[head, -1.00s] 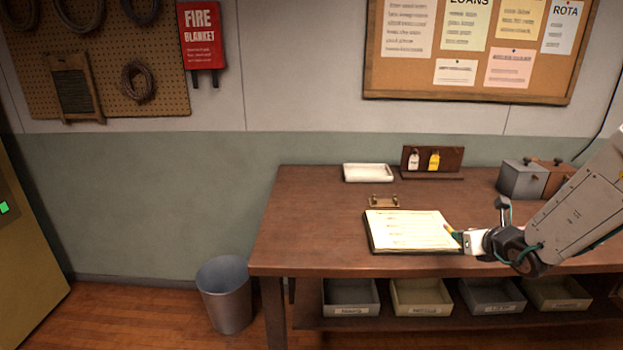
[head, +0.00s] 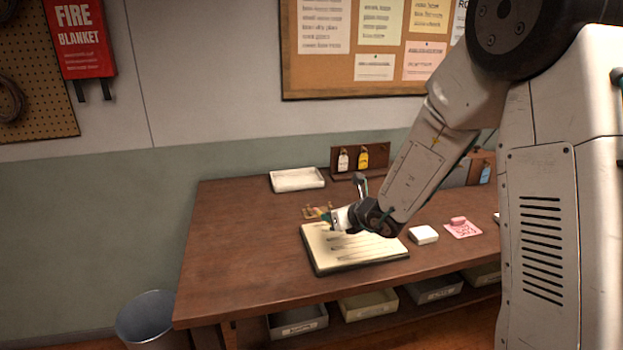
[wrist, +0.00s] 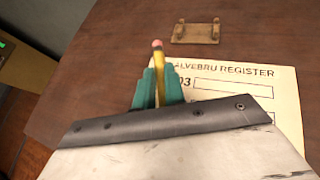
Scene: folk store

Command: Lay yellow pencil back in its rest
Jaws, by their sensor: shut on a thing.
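The yellow pencil (wrist: 157,62) is clasped between my gripper's teal fingers (wrist: 157,82) in the wrist view. Its pink eraser end sticks out past the fingertips; its other end is hidden by the gripper. The wooden rest (wrist: 196,33), with two small uprights, looks empty and lies ahead and to the right of the pencil there. In the head view my gripper (head: 330,217) is over the far left part of the register, close to the rest (head: 312,212), which it partly covers. I cannot tell the pencil's height above the table.
The open register (head: 350,248) lies on the wooden table (head: 235,230). A white tray (head: 297,179) and a key board (head: 360,161) stand at the back. A white block (head: 423,234) and a pink item (head: 462,228) lie to the right. The table's left side is clear.

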